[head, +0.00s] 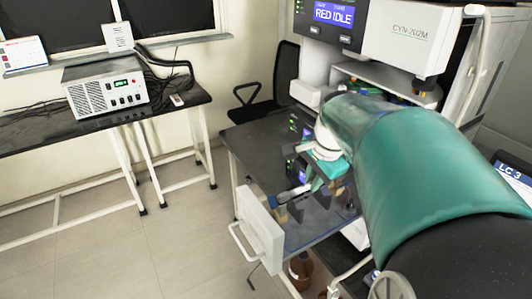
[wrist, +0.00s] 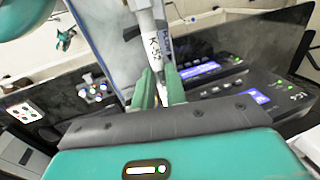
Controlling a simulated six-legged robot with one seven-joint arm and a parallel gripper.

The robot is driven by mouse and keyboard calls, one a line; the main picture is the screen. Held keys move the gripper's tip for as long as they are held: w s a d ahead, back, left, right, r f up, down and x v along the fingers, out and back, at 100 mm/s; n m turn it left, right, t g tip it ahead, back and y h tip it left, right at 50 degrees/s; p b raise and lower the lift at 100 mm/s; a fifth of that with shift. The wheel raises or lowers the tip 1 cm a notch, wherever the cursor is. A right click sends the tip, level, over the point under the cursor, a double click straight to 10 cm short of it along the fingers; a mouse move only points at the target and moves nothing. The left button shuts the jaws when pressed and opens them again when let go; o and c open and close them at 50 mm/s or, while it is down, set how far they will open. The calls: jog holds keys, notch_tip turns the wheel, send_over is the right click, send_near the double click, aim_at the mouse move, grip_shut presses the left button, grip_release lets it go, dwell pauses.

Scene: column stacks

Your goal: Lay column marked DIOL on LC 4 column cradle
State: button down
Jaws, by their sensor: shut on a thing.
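My gripper (wrist: 160,80) is shut on a slim white column (wrist: 152,42) in the wrist view. The column stands between the two teal fingers and runs up out of the frame. Dark lettering runs along it, but it is too small and tilted to read as DIOL. In the head view my teal arm reaches down over the open drawer area, and its wrist hides most of the gripper and the column.
An open drawer with a white front (head: 262,228) and handle sticks out below the arm. An instrument with a blue screen (head: 333,14) stands behind. An LC 3 label (head: 512,171) shows at right. A bench (head: 110,117) with a white box (head: 103,84) stands left. The floor between is clear.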

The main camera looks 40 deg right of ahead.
notch_tip(320, 180, down, 2)
jog(key=shift+f, duration=0.15)
jog(key=shift+s+f, duration=0.1)
jog(key=shift+f, duration=0.85)
jog(key=c, duration=1.3)
grip_release()
jog(key=shift+c, duration=0.2)
